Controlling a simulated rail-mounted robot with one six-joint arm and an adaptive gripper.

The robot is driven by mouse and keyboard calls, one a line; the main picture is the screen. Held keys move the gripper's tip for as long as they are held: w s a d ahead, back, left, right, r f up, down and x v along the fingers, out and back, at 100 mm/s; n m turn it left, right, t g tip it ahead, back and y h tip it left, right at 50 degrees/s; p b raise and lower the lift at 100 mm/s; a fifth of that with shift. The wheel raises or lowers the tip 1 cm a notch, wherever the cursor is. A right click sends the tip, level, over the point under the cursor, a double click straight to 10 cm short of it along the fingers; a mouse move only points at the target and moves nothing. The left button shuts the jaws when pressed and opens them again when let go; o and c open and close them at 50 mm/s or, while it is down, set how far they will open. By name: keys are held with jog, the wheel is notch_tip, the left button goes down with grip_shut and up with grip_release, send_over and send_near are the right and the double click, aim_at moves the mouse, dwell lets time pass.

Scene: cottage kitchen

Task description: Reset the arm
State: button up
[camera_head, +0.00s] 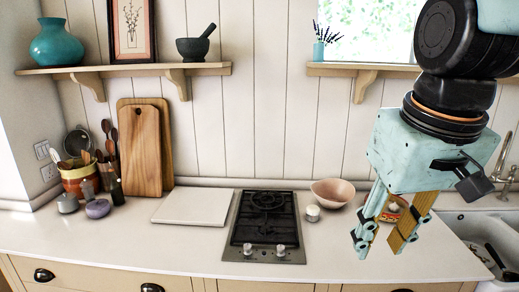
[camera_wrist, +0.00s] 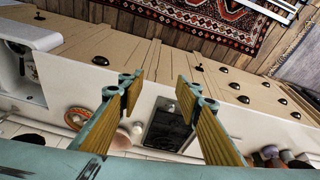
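My gripper (camera_head: 382,244) hangs at the right of the head view, above the counter between the pink bowl and the sink. Its two fingers are spread apart with nothing between them. In the wrist view the open fingers (camera_wrist: 161,88) frame part of the white counter and the cooktop from above. The arm reaches in from the upper right and hides part of the window and wall.
A cooktop (camera_head: 265,228) is set in the counter (camera_head: 150,241). A pink bowl (camera_head: 332,193) and small jar (camera_head: 312,213) stand right of it, cutting boards (camera_head: 140,150) left. A shelf (camera_head: 130,69) holds a teal vase (camera_head: 56,45) and mortar (camera_head: 193,48). The sink (camera_head: 486,230) is right.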

jog(key=s+f+m+t, duration=0.1)
jog(key=s, duration=1.2)
jog(key=shift+f+b, duration=0.3)
jog(key=shift+f, duration=0.1)
jog(key=shift+w, duration=0.1)
jog(key=shift+d, duration=0.1)
